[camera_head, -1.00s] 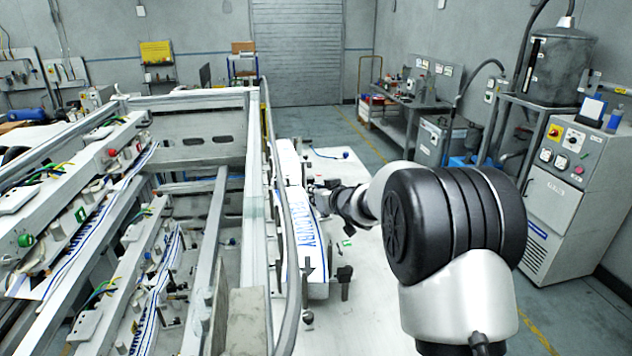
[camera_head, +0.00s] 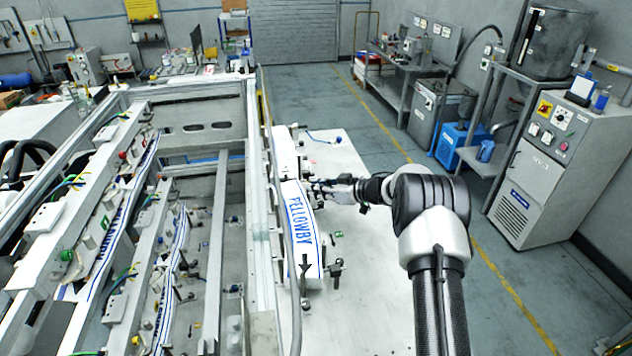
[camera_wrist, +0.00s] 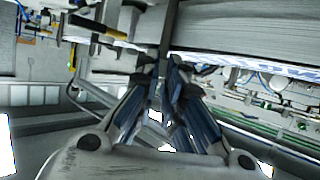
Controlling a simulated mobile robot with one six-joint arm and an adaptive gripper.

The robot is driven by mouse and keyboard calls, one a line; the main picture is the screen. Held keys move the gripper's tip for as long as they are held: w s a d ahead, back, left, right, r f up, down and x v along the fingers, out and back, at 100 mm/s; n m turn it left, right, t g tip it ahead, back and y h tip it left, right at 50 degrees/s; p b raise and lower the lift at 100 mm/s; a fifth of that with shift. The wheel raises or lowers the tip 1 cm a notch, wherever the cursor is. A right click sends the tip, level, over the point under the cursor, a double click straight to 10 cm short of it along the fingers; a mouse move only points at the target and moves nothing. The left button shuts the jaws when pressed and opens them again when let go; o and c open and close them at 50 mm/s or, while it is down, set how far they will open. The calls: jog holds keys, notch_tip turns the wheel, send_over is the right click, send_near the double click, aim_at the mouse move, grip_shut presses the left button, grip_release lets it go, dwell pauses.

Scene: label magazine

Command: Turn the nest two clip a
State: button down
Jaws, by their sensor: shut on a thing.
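A white nest (camera_head: 312,257) carries a label strip (camera_head: 299,215) with blue "FELLOWBY" lettering along the right side of the frame. My gripper (camera_head: 312,185) is at the right edge of this nest, near the far end of the lettering. In the wrist view my gripper (camera_wrist: 168,72) has its fingertips together on a narrow dark upright piece (camera_wrist: 167,40), apparently a clip. Its turn angle cannot be told. The fingers hide the grasped part in the head view. No marking shows which clip is nest two clip a.
Dark clamps (camera_head: 335,268) stand at the near end of the nest. A grey rail (camera_head: 272,170) runs close along its left. The white table (camera_head: 365,300) is mostly clear to the right. More label strips (camera_head: 118,225) lie on the left racks.

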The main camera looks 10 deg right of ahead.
jog(key=shift+w+d+f+n+g+y+b, duration=0.1)
jog(key=shift+w+d+n+g+y+b, duration=0.05)
jog(key=shift+n+g+y+b, duration=0.35)
jog(key=shift+w+d+f+n+g+y+b, duration=0.15)
jog(key=shift+n+g+y+b, duration=0.15)
jog(key=shift+n+g+b, duration=0.25)
jog(key=shift+r+n+g+y+b, duration=0.2)
jog(key=shift+n+g+y+b, duration=0.1)
jog(key=shift+n+b, duration=0.15)
jog(key=c, duration=1.7)
grip_release()
jog(key=shift+w, duration=0.1)
jog(key=v, duration=1.2)
